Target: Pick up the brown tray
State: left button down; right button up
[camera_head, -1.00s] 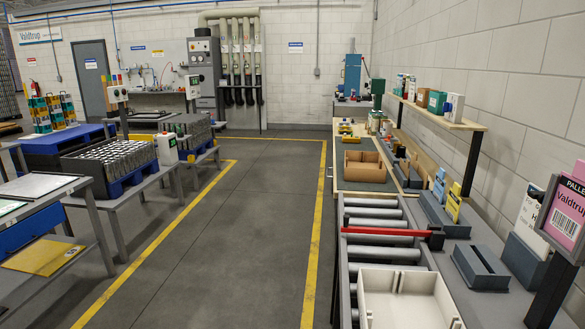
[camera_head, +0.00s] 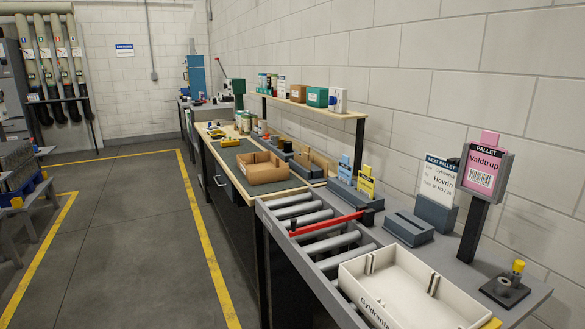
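The brown tray (camera_head: 261,169) is an open, low-walled box with a divider, in the middle of the head view. It rests on a dark grey mat (camera_head: 236,160) on the wooden workbench, beyond the roller conveyor. It looks empty, though part of its floor is hidden by its walls. Neither of my grippers shows in the head view.
A white tray (camera_head: 419,290) sits on the near end of the roller conveyor (camera_head: 325,238), with a red bar (camera_head: 326,224) across the rollers. Dark grey holders and a shelf (camera_head: 318,109) line the wall side. The floor (camera_head: 134,230) left of the bench is clear.

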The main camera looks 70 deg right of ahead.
aim_at(260, 167)
jog(key=i+l+z, duration=0.3)
jog(key=z, duration=0.15)
jog(key=i+l+z, duration=0.1)
jog(key=i+z, duration=0.75)
jog(key=i+j+z, duration=0.2)
jog(key=i+z, duration=0.25)
jog(key=i, duration=0.05)
